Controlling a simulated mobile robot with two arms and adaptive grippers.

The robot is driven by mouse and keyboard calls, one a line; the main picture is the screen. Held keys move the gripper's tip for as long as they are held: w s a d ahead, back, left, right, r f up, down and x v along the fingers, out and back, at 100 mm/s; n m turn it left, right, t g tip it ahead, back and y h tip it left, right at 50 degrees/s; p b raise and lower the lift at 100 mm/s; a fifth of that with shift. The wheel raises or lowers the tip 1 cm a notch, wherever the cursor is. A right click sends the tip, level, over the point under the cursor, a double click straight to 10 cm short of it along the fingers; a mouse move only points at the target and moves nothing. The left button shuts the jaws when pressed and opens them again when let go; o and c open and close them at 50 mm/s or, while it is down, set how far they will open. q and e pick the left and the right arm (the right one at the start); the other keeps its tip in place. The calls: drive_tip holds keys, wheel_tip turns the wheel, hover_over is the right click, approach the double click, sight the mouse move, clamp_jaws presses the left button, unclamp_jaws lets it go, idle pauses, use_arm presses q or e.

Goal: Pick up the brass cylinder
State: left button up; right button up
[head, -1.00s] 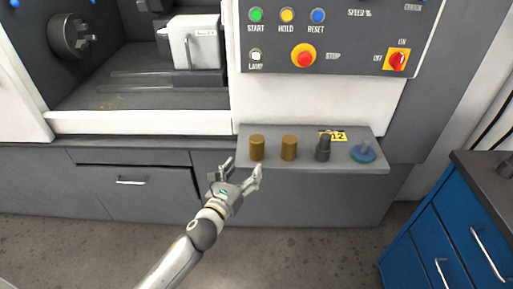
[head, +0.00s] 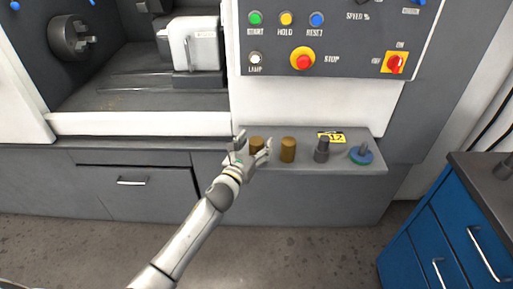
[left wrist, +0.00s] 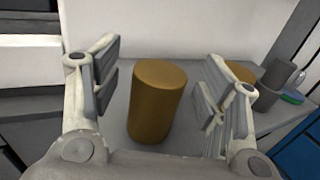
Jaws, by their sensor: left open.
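A brass cylinder (head: 257,144) stands upright at the left end of a grey shelf (head: 350,163). It also shows in the left wrist view (left wrist: 157,100), between the open fingers. My left gripper (head: 252,146) is open, with one finger on each side of this cylinder and a visible gap to both. In the head view the gripper partly hides it. A second brass cylinder (head: 288,149) stands upright just to the right, partly behind the right finger in the left wrist view (left wrist: 238,72). My right gripper is not in view.
Farther right on the shelf stand a dark grey stepped part (head: 322,149) and a blue disc with a grey stem (head: 361,155). A yellow label (head: 331,137) lies behind them. The control panel (head: 330,35) overhangs above. A blue cabinet (head: 440,230) stands at right.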

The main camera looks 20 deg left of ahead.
use_arm(q)
drive_tip(key=shift+w, duration=0.6)
clamp_jaws()
drive_tip(key=shift+w+r, duration=0.1)
drive_tip(key=shift+r, duration=0.1)
